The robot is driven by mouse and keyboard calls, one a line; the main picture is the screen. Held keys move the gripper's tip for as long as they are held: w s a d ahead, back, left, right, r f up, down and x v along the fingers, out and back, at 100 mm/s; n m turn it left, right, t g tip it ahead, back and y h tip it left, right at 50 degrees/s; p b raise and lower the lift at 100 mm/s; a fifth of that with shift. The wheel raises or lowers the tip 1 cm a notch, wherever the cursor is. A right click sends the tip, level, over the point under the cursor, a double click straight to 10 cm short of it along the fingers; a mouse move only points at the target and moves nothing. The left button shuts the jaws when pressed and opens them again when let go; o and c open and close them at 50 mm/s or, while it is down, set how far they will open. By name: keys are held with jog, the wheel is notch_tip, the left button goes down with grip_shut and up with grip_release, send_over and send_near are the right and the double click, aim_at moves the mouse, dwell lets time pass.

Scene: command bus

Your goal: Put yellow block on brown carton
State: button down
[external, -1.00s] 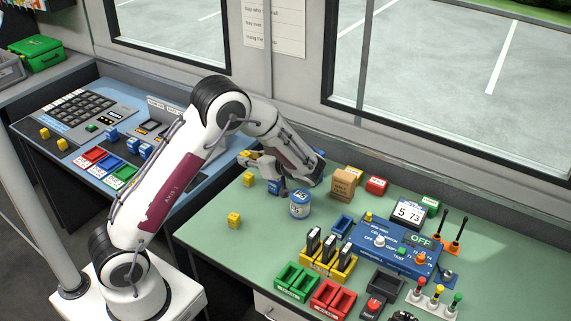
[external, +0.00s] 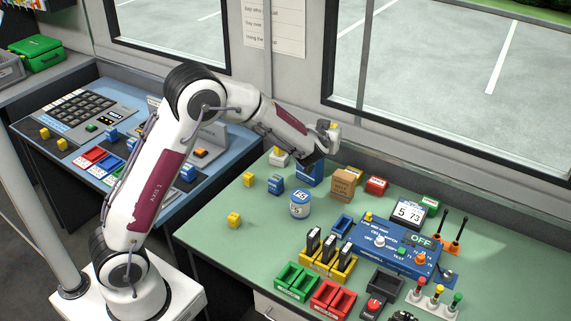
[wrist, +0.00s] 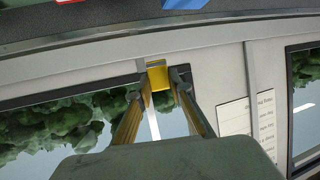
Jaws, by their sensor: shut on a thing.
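My gripper (external: 329,134) is raised above the back of the green table and points towards the window side. It is shut on a small yellow block (wrist: 158,76), seen between the two fingertips in the wrist view; only a little of the block shows in the external view (external: 334,125). The brown carton (external: 343,184) stands upright on the green table, below and slightly right of the gripper. Its top looks clear. Gripper and block are well apart from it.
A blue box (external: 309,173) stands left of the carton and a red box (external: 376,186) right of it. A round blue-white tin (external: 299,204) stands in front. Two other yellow blocks (external: 248,179) (external: 233,220) lie at the table's left. The window wall is close behind.

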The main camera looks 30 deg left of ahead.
jog(key=shift+s+d+f+m+t+h, duration=0.1)
jog(key=shift+d+f+m+h, duration=0.35)
jog(key=shift+d, duration=0.45)
jog(key=shift+d+f+m+t+h, duration=0.1)
jog(key=shift+d+f+m+h, duration=0.3)
jog(key=shift+d+h, duration=0.45)
jog(key=shift+s+d+f+m+t+h, duration=0.1)
jog(key=shift+d+f+m+h, duration=0.3)
jog(key=shift+d, duration=0.6)
jog(key=shift+r, duration=0.15)
send_over(342, 179)
jog(key=shift+w+f, duration=0.1)
jog(key=shift+f, duration=3.05)
jog(key=shift+f, duration=0.1)
jog(key=shift+f, duration=1.75)
jog(key=shift+f, duration=0.15)
jog(key=c, duration=1.8)
grip_release()
